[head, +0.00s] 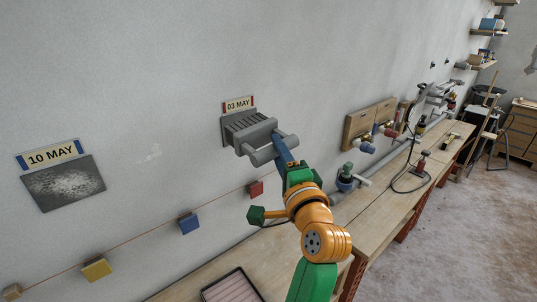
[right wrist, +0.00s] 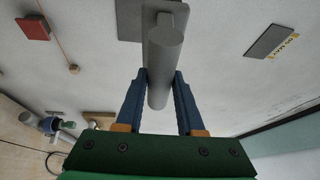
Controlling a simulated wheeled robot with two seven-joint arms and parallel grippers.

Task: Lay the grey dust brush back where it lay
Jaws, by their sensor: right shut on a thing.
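The grey dust brush (head: 260,156) is at the wall, in front of a grey slatted plate (head: 234,125) under the 03 MAY label (head: 238,104). Its round grey handle (right wrist: 163,65) runs between my blue fingers in the right wrist view. My right gripper (head: 284,150) is shut on it. In the right wrist view the brush's far end overlaps a grey plate on the wall; whether they touch cannot be told. The brush hides part of the slatted plate. My left gripper is not in view.
A dusty grey plate (head: 65,184) hangs under the 10 MAY label (head: 50,154). Red (head: 256,189), blue (head: 188,223) and yellow (head: 96,269) blocks sit along a string on the wall. A shallow tray (head: 232,288) lies on the wooden bench (head: 400,207); pipes and valves stand at the right.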

